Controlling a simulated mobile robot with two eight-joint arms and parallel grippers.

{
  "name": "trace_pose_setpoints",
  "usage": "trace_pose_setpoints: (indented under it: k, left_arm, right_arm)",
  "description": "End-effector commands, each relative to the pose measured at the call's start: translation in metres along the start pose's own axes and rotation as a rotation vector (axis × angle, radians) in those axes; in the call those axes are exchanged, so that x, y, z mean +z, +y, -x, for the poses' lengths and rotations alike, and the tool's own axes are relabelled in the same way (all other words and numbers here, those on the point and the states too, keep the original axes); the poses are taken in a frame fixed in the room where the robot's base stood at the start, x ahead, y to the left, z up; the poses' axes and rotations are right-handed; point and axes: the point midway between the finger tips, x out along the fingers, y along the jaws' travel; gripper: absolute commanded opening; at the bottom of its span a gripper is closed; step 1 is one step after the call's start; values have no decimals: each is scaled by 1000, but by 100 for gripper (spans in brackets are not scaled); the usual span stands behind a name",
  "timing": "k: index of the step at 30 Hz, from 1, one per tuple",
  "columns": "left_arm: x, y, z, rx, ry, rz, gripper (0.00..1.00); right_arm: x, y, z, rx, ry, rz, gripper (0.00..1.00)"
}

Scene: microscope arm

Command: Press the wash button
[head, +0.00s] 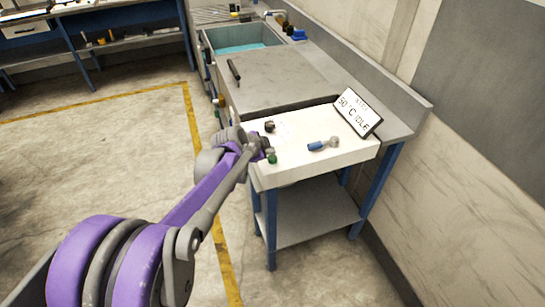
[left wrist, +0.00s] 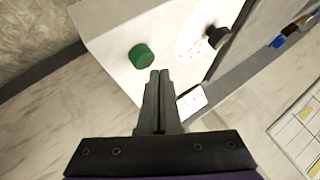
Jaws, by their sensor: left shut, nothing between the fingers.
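A green round button (head: 272,157) sits near the front left corner of the white panel top (head: 300,170). In the left wrist view the green button (left wrist: 141,56) shows just beyond and left of my fingertips. No label can be read on it. My left gripper (head: 266,150) is at the panel's left edge, close to the button. In the left wrist view its fingers (left wrist: 160,72) are shut together and empty, with a visible gap in the picture between tips and button. My right gripper is not in view.
A black knob (head: 269,126) stands behind the button, also in the left wrist view (left wrist: 218,37). A blue-handled lever (head: 323,145) lies to the right. A tilted display (head: 357,112) reads 50°C IDLE. Behind are a grey counter (head: 280,80) and a sink (head: 240,40).

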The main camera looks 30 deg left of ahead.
Motion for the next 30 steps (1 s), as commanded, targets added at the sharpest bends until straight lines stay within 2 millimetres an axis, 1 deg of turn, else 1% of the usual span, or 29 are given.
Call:
trace_pose_setpoints:
  k: [14,22,30]
  left_arm:
    - [0,0,0,0,0,0,0]
    - [4,4,-6,0,0,0,0]
    - [4,4,-6,0,0,0,0]
  right_arm:
    - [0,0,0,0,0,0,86]
    - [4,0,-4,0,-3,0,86]
    - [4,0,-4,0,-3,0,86]
